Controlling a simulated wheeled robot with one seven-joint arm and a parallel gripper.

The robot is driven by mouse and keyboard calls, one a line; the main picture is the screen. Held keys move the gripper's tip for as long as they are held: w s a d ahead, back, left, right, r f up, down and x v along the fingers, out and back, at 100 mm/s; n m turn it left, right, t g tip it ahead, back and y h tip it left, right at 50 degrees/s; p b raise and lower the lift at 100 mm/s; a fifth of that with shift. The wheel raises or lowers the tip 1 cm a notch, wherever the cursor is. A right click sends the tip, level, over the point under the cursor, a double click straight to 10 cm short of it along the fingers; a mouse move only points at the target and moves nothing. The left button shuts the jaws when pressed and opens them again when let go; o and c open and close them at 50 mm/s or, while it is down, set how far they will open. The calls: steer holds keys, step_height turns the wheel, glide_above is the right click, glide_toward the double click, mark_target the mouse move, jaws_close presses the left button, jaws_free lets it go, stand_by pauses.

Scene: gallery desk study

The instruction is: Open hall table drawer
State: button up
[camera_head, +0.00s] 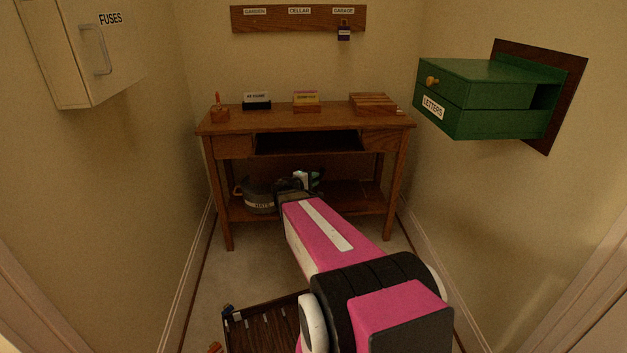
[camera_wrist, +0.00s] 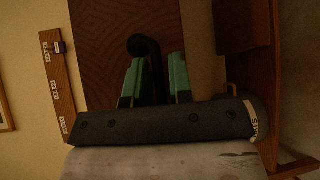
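The brown wooden hall table (camera_head: 230,121) stands against the back wall. Under the middle of its top is a wide dark recess or drawer area (camera_head: 308,143); I cannot tell how far any drawer is out. My gripper (camera_head: 302,182) is in front of the table, below the level of its top. In the wrist view, the green fingers of my gripper (camera_wrist: 156,80) stand apart with a black bent bar (camera_wrist: 146,46) between them. I cannot tell whether they grip it. A dark brown patterned panel (camera_wrist: 98,45) is beyond the fingers.
A grey pot-like bin (camera_head: 262,200) stands on the table's lower shelf. Small items, including a block of wooden slats (camera_head: 373,103), are on top. A green letters box (camera_head: 470,88) juts from the right wall, a fuse box (camera_head: 62,55) from the left. A dark slatted object (camera_head: 262,325) lies low in front.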

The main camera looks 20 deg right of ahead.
steer(key=v, duration=1.1)
steer(key=shift+d+f, duration=0.1)
steer(key=s+f+m+g+y, duration=0.5)
steer(key=s+f+g+y, duration=0.1)
steer(key=s+f, duration=0.2)
steer(key=s+a+f+m+g+y, duration=0.1)
steer(key=s+a+f+m+y, duration=0.1)
steer(key=s+a+y, duration=0.3)
steer(key=a+y, duration=0.3)
steer(key=a, duration=0.1)
steer(key=shift+a+g, duration=0.3)
steer(key=shift+a, duration=0.1)
